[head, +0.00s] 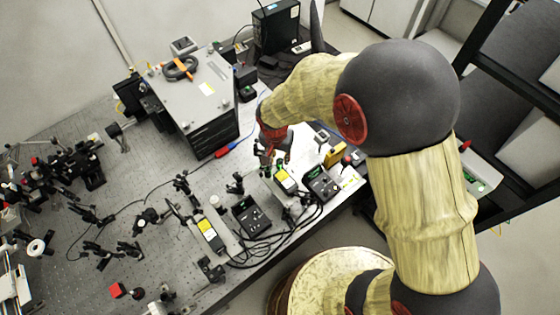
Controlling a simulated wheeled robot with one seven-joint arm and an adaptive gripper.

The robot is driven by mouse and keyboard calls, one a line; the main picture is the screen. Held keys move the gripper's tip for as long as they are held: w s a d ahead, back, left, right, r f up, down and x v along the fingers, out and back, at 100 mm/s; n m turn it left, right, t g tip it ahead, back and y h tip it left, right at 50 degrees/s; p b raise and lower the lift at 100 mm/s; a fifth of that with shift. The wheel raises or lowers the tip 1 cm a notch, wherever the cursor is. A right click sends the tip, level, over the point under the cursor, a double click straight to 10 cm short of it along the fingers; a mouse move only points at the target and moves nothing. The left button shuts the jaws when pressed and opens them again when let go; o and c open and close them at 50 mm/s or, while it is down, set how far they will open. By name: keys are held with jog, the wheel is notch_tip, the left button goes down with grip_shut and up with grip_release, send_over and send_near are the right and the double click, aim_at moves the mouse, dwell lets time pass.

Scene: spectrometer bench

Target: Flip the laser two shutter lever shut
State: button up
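My gripper (268,158) points down over the right part of the optical bench, small in the head view. Its fingers are too small and dark to show whether they are open. A second similar box with a yellow label (208,230) lies farther left and nearer the front edge. I cannot read which is laser two. No shutter lever can be made out on either box. I cannot tell if my gripper touches anything.
Two black controllers (251,215) (323,183) stand beside the laser boxes, with black cables (268,250) looping at the front edge. A large grey instrument (206,88) stands behind. Optic mounts (82,165) crowd the left. The perforated bench top (150,165) has some bare room.

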notch_tip(320, 180, up, 6)
jog(key=shift+s+a+r, duration=0.2)
jog(key=shift+s+r, duration=0.05)
jog(key=shift+s, duration=0.2)
dwell(0.3)
jog(key=s+d+n+t+b, duration=0.4)
jog(key=s+d+b, duration=1.2)
jog(key=b, duration=0.7)
jog(key=shift+s+y, duration=0.4)
jog(key=shift+s, duration=0.7)
